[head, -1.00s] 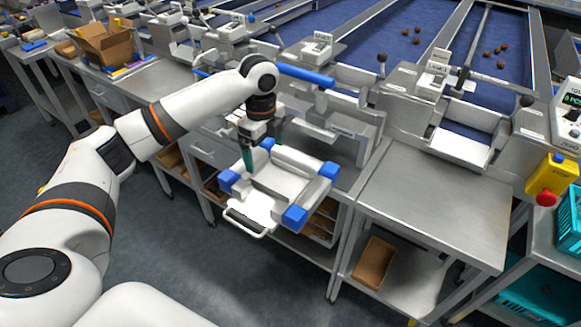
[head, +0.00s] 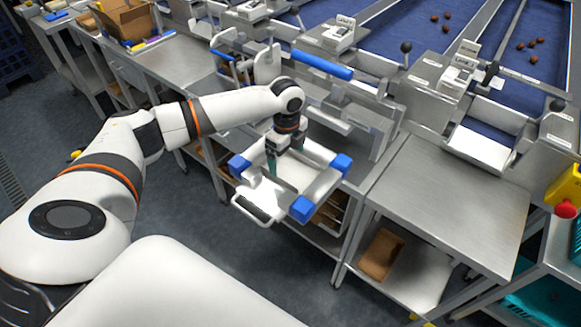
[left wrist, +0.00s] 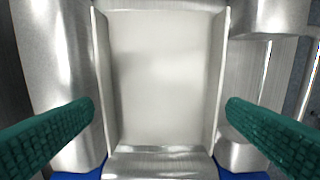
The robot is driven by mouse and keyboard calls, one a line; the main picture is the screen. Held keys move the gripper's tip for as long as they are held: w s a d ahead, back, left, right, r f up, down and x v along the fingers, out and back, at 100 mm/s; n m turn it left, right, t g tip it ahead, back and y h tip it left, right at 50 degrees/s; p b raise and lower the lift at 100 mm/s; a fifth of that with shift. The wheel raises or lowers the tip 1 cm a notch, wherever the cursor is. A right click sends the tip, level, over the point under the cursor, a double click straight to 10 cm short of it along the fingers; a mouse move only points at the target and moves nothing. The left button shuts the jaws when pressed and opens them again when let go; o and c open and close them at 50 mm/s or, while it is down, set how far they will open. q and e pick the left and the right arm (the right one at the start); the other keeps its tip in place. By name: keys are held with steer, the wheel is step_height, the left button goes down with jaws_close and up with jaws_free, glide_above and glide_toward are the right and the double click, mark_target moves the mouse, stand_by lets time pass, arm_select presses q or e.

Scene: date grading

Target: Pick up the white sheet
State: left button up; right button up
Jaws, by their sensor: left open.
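My left gripper (head: 284,157) is open over a metal fixture with blue corner blocks (head: 302,209) on the bench. In the left wrist view its two green ribbed fingers (left wrist: 160,122) stand wide apart, with nothing between them. A flat, pale panel (left wrist: 163,75), which looks like the white sheet, lies below them between two thin upright side walls. The fingers show left and right of these walls. I cannot tell how far above the panel they are. In the head view my arm and gripper hide part of the fixture's inside. My right gripper is not in view.
A white handled part (head: 259,204) sticks out at the fixture's front. A similar station at the right holds a white plate (head: 483,148). A bare steel table (head: 440,195) stands right of the fixture. A cardboard box (head: 125,20) is at the back left.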

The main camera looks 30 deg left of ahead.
mark_target(290, 168)
arm_select(q)
steer(key=shift+f, duration=1.35)
steer(key=c, duration=0.6)
